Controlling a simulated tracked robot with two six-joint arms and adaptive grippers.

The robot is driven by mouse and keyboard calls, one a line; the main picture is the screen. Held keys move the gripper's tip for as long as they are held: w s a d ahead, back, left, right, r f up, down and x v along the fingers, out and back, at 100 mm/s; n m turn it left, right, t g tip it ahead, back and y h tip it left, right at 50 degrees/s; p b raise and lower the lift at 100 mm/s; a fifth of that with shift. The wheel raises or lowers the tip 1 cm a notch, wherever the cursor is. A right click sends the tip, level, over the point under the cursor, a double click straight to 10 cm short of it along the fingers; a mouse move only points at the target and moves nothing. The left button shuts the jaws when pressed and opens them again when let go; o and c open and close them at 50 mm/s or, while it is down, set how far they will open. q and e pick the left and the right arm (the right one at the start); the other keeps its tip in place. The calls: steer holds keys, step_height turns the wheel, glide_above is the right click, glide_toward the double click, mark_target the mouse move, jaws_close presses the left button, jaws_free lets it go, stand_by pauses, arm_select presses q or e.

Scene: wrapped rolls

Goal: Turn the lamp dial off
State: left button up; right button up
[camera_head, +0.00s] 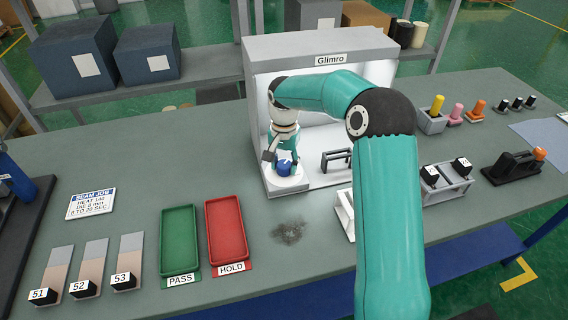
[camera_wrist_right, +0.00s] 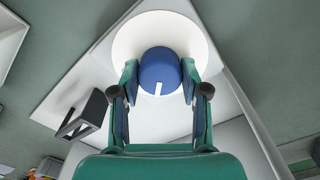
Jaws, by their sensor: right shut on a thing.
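The lamp dial is a blue round knob (camera_head: 285,168) on a white round base (camera_head: 289,184) at the front left of the white light box labelled Glimro (camera_head: 320,47). In the right wrist view the dial (camera_wrist_right: 160,72) carries a white mark at its lower edge, pointing towards my gripper's palm. My right gripper (camera_head: 279,158) reaches down to the dial, and in the wrist view its two fingers (camera_wrist_right: 160,84) are shut on the dial's sides. Part of the dial is hidden by the fingers in the head view. My left gripper is not in view.
A black stand (camera_head: 336,159) is inside the box, right of the dial. Green PASS (camera_head: 179,274) and red HOLD (camera_head: 228,262) trays lie on the table at front left. Grey dust (camera_head: 290,232) lies before the box. My right arm hides part of the box.

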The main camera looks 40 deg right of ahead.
mark_target(283, 163)
steer(key=n, duration=0.9)
steer(key=shift+w, duration=0.1)
stand_by(0.6)
steer(key=o, duration=1.1)
steer(key=shift+o, duration=0.2)
step_height(283, 163, up, 12)
steer(key=shift+f, duration=0.1)
